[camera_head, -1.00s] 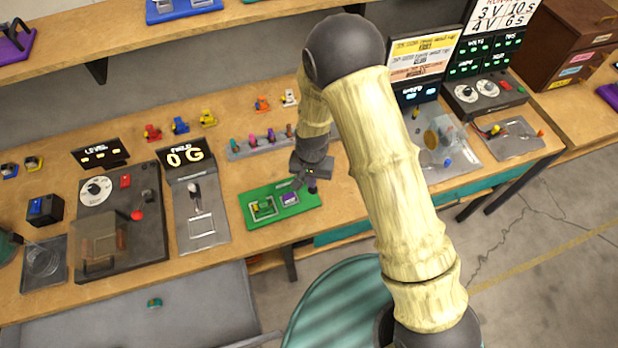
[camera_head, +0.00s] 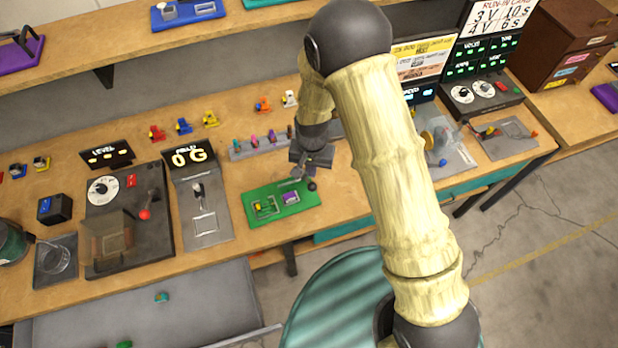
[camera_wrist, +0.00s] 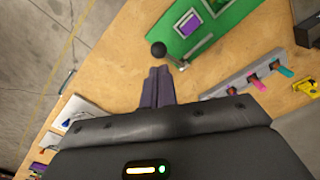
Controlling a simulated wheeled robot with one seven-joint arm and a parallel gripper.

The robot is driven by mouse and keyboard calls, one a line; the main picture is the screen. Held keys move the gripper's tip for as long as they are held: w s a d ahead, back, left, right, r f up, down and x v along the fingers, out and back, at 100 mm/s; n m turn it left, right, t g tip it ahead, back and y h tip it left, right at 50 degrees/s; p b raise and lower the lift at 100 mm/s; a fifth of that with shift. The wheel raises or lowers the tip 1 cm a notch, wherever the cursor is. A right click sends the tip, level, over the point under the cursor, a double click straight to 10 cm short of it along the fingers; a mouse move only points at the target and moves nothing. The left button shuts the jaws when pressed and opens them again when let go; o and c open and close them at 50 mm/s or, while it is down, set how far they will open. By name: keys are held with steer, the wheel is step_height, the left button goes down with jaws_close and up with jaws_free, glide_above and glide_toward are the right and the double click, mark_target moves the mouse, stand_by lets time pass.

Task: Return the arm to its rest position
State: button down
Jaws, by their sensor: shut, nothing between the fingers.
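My gripper (camera_head: 312,168) is above the bench, just right of the green board's upper right corner. In the wrist view its fingers (camera_wrist: 158,88) are together with nothing between them. The green board (camera_head: 280,204) lies on the bench and carries a purple block (camera_head: 291,198) and another small part at its left. A lever with a dark ball knob (camera_wrist: 158,49) stands at the board's edge beyond the fingertips, apart from them in the wrist view. The jointed arm is bent high over the bench.
A rack of coloured pegs (camera_head: 258,145) stands close behind the board. A dark control box (camera_head: 128,220) and a "0 G" display (camera_head: 190,157) are to the left. A meter panel (camera_head: 480,60) stands at the right. A teal round stool (camera_head: 335,300) is in front.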

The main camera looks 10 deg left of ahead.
steer(key=shift+r, duration=0.65)
steer(key=d+r+t+b, duration=0.1)
steer(key=d+r+b, duration=0.1)
steer(key=d+r, duration=0.35)
steer(key=d+r+b, duration=0.2)
steer(key=d+r, duration=0.1)
steer(key=d, duration=0.6)
steer(key=s+d+r+t+b, duration=0.1)
steer(key=s+d+r+b, duration=0.2)
steer(key=s+d, duration=0.4)
steer(key=d+r, duration=0.1)
steer(key=d, duration=0.3)
steer(key=shift+t+b, duration=0.3)
steer(key=shift+r, duration=0.1)
